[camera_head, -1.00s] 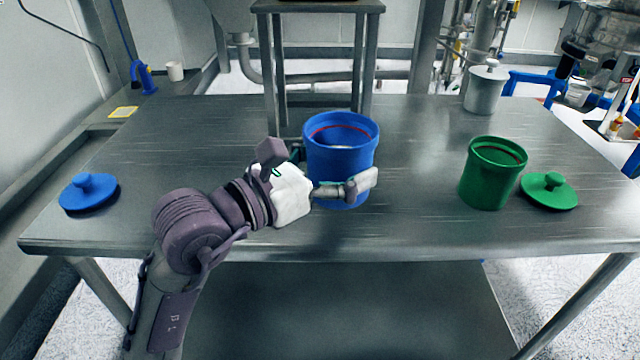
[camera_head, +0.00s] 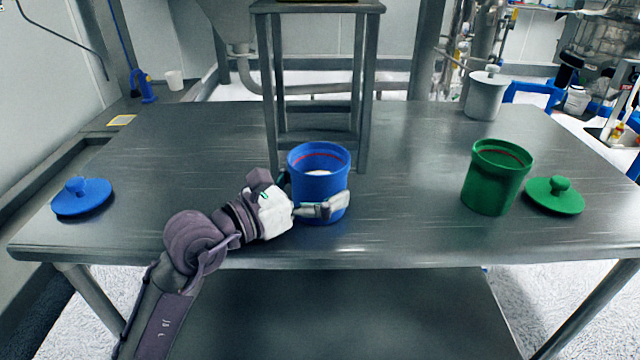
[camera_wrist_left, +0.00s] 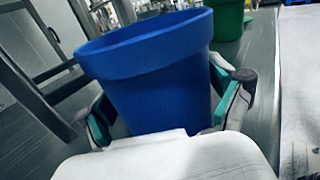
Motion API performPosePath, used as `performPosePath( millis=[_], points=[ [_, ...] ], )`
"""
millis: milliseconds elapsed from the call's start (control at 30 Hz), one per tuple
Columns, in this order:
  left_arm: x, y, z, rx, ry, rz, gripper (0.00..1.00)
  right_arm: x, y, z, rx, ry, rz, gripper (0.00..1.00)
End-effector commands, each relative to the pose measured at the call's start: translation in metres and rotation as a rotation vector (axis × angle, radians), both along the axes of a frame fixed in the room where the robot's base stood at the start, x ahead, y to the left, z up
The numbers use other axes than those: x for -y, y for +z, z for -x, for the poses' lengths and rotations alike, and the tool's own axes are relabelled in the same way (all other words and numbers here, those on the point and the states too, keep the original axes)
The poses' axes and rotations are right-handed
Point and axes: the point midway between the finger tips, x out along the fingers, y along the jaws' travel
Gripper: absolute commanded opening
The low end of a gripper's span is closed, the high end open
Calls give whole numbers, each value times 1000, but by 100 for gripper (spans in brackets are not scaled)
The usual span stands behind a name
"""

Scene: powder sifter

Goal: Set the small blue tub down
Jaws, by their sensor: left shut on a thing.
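The small blue tub (camera_head: 319,185) is upright and open-topped, with whitish contents and a red line inside, low at the middle of the metal table (camera_head: 410,225). I cannot tell for certain whether its base touches the table. My left gripper (camera_head: 308,201) is shut on the tub, with a finger on each side of its body. In the left wrist view the blue tub (camera_wrist_left: 155,75) fills the middle, between the two teal-padded fingers of the left gripper (camera_wrist_left: 160,122). My right gripper is not in view.
A blue lid (camera_head: 82,198) lies at the left of the table. A green tub (camera_head: 494,178) and green lid (camera_head: 555,195) stand at the right, with a lidded grey pot (camera_head: 484,95) behind. A metal stand (camera_head: 318,105) rises behind the blue tub. Table between blue and green tubs is clear.

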Motion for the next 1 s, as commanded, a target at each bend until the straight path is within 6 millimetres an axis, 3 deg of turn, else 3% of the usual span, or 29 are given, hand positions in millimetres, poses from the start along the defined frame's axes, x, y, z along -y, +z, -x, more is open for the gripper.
performPosePath(
  millis=[133, 167, 200, 600, 833, 1000],
  points=[
    [0, -2, 0, 2, 0, 1, 47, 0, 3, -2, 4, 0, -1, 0],
    [0, -2, 0, 0, 0, 0, 97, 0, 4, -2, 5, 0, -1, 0],
    [0, -2, 0, 0, 0, 0, 100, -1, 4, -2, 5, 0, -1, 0],
    [0, 2, 0, 0, 0, 0, 100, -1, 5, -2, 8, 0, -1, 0],
    [-33, -2, 24, -1, 2, -4, 100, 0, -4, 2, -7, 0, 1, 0],
    [-63, -2, 47, -1, 3, -4, 100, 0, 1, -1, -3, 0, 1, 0]
  ],
)
